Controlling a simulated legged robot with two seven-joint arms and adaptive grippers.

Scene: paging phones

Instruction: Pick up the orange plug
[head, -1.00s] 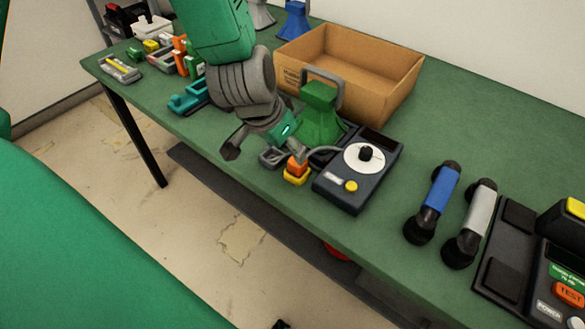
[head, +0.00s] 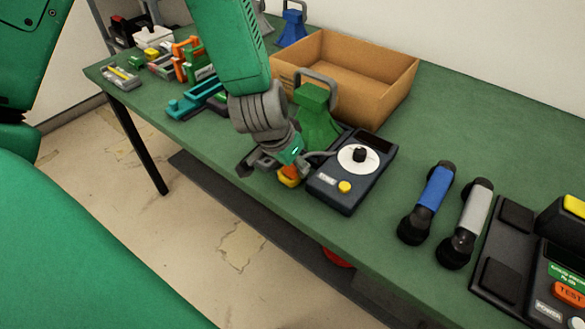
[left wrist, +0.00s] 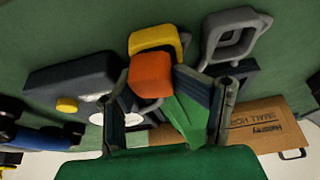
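The orange plug (left wrist: 151,75) sits at a yellow base (left wrist: 157,40) in the left wrist view, ahead of my left gripper's fingers. In the head view the plug (head: 291,170) is partly hidden by my left gripper (head: 262,168), above its yellow base (head: 287,181) at the table's front edge. In the left wrist view my left gripper (left wrist: 170,98) is open, its two dark fingers apart with the plug's lower part seen between their tips. Contact cannot be told. My right gripper is not in view.
A dark dial box (head: 345,190) stands just right of the plug, with a green bell-shaped object (head: 317,115) behind. A cardboard box (head: 385,95) is at the back. Blue (head: 428,205) and grey (head: 468,222) handsets lie right. The front table middle is fairly clear.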

